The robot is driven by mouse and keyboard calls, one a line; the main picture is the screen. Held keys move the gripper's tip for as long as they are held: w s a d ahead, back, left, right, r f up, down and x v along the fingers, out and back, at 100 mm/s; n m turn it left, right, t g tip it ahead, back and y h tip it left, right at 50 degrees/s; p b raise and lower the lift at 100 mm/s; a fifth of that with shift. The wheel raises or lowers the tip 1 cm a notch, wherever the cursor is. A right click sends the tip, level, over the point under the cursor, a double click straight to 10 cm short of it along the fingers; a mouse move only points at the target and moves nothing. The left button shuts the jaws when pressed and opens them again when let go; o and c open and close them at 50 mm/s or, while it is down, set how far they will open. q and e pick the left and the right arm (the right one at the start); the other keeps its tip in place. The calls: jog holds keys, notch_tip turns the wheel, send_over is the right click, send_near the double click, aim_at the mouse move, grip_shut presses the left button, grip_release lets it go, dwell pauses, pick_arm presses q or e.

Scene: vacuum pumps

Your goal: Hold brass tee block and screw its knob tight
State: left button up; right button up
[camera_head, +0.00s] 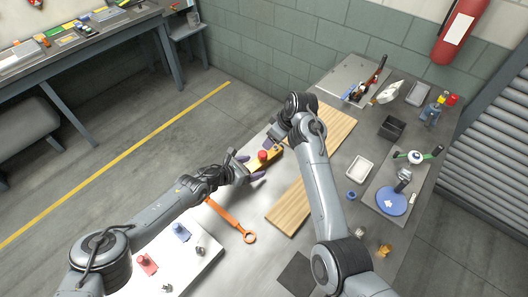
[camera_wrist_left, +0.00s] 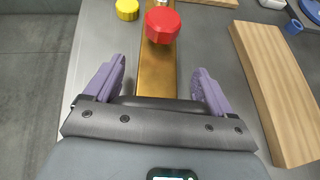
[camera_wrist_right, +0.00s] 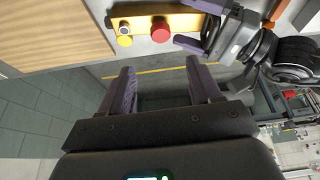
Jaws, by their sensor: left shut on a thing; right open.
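The brass tee block (camera_head: 269,161) is a long bar on the table, beside the wooden board. It shows between my left fingers in the left wrist view (camera_wrist_left: 155,72). A red knob (camera_wrist_left: 162,25) sits on it, and a yellow knob (camera_wrist_left: 127,9) is at its far end; I cannot tell how tight either is. My left gripper (camera_head: 250,168) is shut on the block. My right gripper (camera_wrist_right: 163,90) is open and empty, with the block (camera_wrist_right: 185,23), red knob (camera_wrist_right: 160,32) and yellow knob (camera_wrist_right: 124,40) beyond its fingertips. The right arm partly hides the block's far end in the head view.
A wooden board (camera_head: 290,205) lies to the right. An orange wrench (camera_head: 234,222) lies nearer. A white panel with red and blue parts (camera_head: 190,262) is at front left. A white tray (camera_head: 359,168), a black bin (camera_head: 391,128) and a blue-disc fixture (camera_head: 391,201) stand on the right.

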aim_at(263, 153)
jog(key=x, duration=1)
jog(key=shift+d+f, duration=0.1)
jog(key=shift+f, duration=0.35)
jog(key=shift+w+a+f, duration=0.1)
jog(key=shift+a+f, duration=0.1)
jog(key=shift+f, duration=0.35)
jog(key=shift+f, duration=0.1)
jog(key=c, duration=1.1)
jog(key=shift+o, duration=0.2)
jog(key=shift+m, duration=0.4)
